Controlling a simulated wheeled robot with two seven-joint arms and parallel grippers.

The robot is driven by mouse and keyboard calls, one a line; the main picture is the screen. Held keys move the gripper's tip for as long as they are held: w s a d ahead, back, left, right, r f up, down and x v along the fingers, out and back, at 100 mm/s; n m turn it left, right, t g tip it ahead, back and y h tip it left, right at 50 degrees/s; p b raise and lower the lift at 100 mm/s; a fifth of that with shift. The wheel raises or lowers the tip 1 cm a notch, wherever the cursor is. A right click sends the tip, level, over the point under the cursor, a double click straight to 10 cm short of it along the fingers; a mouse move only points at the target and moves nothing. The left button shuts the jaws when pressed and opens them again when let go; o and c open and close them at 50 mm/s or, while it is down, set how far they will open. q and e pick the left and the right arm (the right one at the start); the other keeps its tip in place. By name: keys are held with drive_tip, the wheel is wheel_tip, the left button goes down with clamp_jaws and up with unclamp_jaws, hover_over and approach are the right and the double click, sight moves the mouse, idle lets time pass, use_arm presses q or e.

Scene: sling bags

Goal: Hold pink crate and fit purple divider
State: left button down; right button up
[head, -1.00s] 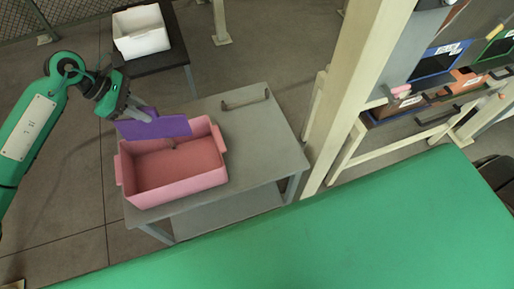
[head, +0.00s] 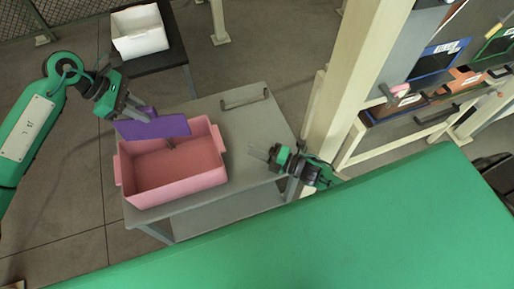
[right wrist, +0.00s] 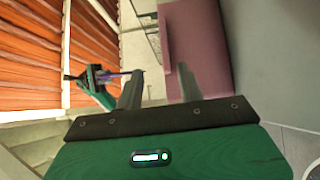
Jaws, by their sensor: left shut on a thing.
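The pink crate (head: 180,193) stands on a grey cart, with its empty inside facing up; its side fills the upper middle of the right wrist view (right wrist: 205,45). My left gripper (head: 138,114) is shut on the purple divider (head: 165,127), a flat panel held at the crate's far edge. I cannot tell if it touches the crate. The left gripper also shows in the right wrist view (right wrist: 98,78), with the divider as a thin purple strip. My right gripper (head: 262,153) is to the right of the crate, apart from it, its fingers open and empty.
The grey cart top (head: 262,122) is clear right of the crate, with a handle (head: 245,97) at its far side. A white crate (head: 139,32) sits on a dark table behind. A beige post (head: 355,90) rises right of the cart, and a green surface (head: 380,215) fills the front.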

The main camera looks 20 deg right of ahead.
use_arm(q)
drive_tip(key=shift+s, duration=0.1)
use_arm(e)
drive_tip(key=x, duration=1.2)
drive_tip(key=shift+w+d+f, duration=0.25)
drive_tip(key=shift+w+d, duration=0.05)
clamp_jaws()
